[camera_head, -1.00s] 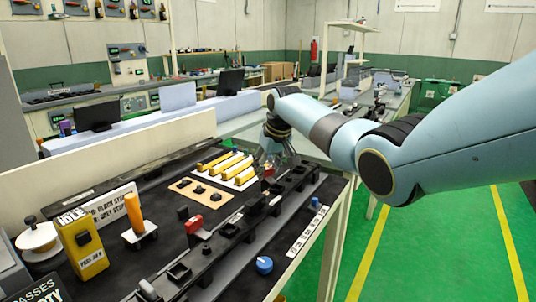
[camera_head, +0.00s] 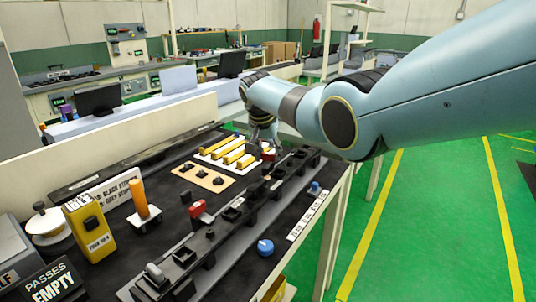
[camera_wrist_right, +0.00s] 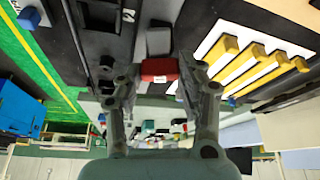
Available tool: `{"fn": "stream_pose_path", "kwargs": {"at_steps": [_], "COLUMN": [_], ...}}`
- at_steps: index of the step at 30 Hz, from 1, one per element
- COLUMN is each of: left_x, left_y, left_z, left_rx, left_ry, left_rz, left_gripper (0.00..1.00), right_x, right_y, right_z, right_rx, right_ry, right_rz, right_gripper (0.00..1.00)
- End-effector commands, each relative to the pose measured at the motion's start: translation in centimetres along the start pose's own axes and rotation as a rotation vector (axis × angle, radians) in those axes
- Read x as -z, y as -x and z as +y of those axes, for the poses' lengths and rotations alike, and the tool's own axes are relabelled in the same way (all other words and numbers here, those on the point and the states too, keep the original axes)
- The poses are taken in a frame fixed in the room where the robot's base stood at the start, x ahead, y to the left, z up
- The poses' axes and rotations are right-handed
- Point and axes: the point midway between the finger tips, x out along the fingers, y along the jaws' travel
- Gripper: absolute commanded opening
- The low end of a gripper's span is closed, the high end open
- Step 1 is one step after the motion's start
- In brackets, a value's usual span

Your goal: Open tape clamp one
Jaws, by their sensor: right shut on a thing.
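My right gripper (camera_head: 264,138) reaches down at the far end of the black fixture rail (camera_head: 215,245). In the right wrist view its two fingers (camera_wrist_right: 155,85) are closed on the sides of a red clamp handle (camera_wrist_right: 158,69). The same red handle (camera_head: 268,154) shows small under the gripper in the head view. A grey-white block (camera_wrist_right: 159,42) lies just beyond the handle in the wrist view. A second red clamp (camera_head: 197,209) stands on the near part of the fixture, away from the gripper. I cannot read a clamp number. My left gripper is out of view.
Yellow strips (camera_head: 227,150) on a white board lie just left of the gripper. A tan board (camera_head: 202,178) with black knobs, a yellow box (camera_head: 90,228), an orange-handled tool (camera_head: 140,200) and a blue knob (camera_head: 265,247) are nearer. Green floor lies right of the bench.

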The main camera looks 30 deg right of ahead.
Motion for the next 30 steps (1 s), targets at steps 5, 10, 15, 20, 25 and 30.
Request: {"fn": "stream_pose_path", "kwargs": {"at_steps": [5,10,15,20,25,30], "left_x": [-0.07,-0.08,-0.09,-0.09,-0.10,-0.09], "left_y": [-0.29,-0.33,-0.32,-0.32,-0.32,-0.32], "left_z": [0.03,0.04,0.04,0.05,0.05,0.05], "left_rx": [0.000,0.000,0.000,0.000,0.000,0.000], "left_ry": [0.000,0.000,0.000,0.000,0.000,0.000], "left_rz": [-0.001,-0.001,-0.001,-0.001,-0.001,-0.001], "left_gripper": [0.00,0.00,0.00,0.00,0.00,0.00], "right_x": [0.05,0.04,0.05,0.05,0.04,0.02], "right_y": [0.04,0.04,0.06,0.06,0.05,0.03], "right_z": [-0.07,-0.04,-0.04,-0.05,-0.04,-0.03], "right_rx": [-0.016,-0.022,-0.022,-0.022,-0.022,-0.022], "right_ry": [-0.041,-0.055,-0.056,-0.055,-0.055,-0.054], "right_rz": [0.001,0.000,0.000,0.000,0.000,0.000], "right_gripper": [0.06,0.06,0.06,0.06,0.60,0.62]}}
